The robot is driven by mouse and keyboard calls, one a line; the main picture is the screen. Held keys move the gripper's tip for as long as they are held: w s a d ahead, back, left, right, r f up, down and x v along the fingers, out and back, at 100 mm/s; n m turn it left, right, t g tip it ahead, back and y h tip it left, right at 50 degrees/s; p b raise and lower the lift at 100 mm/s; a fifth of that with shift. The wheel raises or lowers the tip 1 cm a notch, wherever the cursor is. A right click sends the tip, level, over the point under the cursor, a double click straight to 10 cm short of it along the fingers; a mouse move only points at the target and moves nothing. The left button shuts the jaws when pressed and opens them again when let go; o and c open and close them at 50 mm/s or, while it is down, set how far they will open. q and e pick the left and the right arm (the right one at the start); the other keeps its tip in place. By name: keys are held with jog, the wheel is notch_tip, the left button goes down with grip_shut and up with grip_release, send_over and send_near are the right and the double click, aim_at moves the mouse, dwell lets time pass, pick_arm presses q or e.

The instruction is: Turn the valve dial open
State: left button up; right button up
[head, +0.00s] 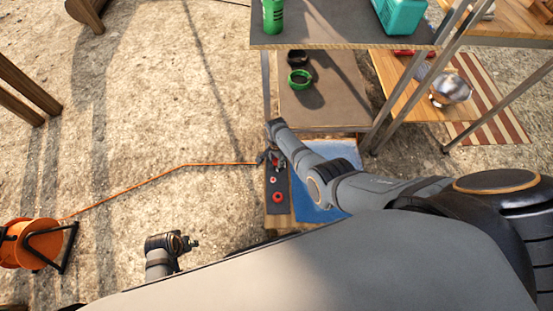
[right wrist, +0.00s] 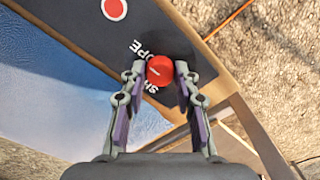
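The valve dial (right wrist: 160,71) is a small red knob with a pale pointer line, on a dark panel (right wrist: 95,40) in the right wrist view. Partly hidden lettering, seemingly SHUT and OPEN, shows beside it. My right gripper (right wrist: 160,74) has one fingertip at each side of the dial, close against it, and looks shut on it.
A red ring-like part (head: 278,197) sits nearer on the panel, beside a blue mat (head: 318,205). An orange cable runs left to a reel (head: 38,243).

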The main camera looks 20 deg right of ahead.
jog(key=o, duration=0.3)
jog(key=shift+o, duration=0.2)
notch_tip(320, 180, up, 12)
dwell(0.4)
dwell(0.4)
